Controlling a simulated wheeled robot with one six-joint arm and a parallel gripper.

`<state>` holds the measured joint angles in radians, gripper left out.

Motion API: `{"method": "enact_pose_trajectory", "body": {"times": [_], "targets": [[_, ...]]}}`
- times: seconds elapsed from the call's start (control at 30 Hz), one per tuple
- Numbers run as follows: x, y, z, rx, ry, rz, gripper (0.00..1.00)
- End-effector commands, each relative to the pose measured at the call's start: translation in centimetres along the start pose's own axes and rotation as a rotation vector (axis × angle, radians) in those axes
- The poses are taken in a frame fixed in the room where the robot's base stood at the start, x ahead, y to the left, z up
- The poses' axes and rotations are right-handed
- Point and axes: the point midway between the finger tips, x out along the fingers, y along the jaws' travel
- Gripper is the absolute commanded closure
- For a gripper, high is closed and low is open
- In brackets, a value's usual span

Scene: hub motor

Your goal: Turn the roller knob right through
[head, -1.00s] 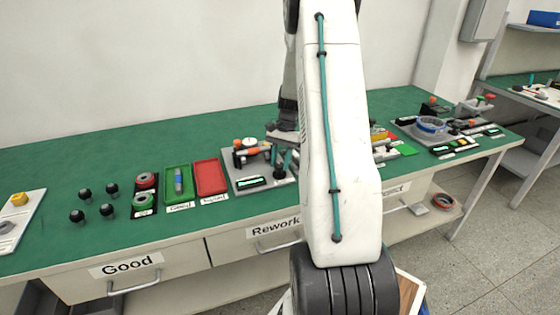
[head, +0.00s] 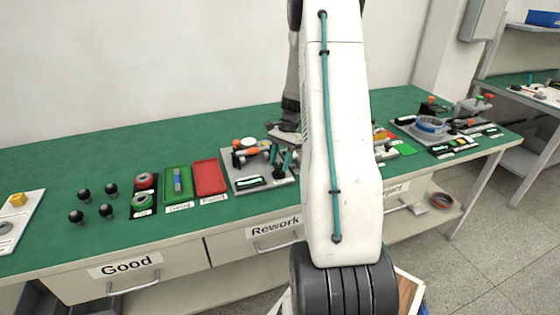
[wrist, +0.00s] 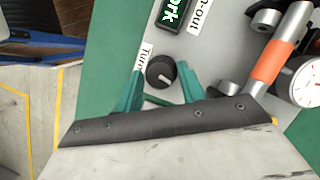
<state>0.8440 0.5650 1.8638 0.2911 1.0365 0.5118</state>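The roller knob is a round black knob (wrist: 160,72) with a pale pointer mark, on a grey plate beside a label reading "Turn". My gripper (wrist: 160,68) has two teal fingers, spread apart. In the wrist view the knob shows between the fingertips, with a gap visible on each side. I cannot tell how far the fingertips are above the plate. In the head view my gripper (head: 281,157) is low over the grey station plate (head: 240,184), and the knob itself cannot be made out there.
A dial gauge (wrist: 306,82) and an orange-banded bar (wrist: 270,62) stand right of the knob. A green-lit display (wrist: 173,14) lies above it. In the head view a red tray (head: 208,178) and a green tray (head: 178,199) lie left of the station.

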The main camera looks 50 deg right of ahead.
Motion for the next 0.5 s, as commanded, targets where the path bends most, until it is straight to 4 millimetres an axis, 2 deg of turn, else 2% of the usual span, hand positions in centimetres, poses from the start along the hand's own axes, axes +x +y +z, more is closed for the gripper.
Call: {"method": "enact_pose_trajectory", "body": {"times": [0.33,0.5], "targets": [[-0.1,0.0,0.0,-0.001,-0.001,0.001,0.47],[-2.0,0.0,0.0,-0.001,0.002,-0.001,0.47]]}}
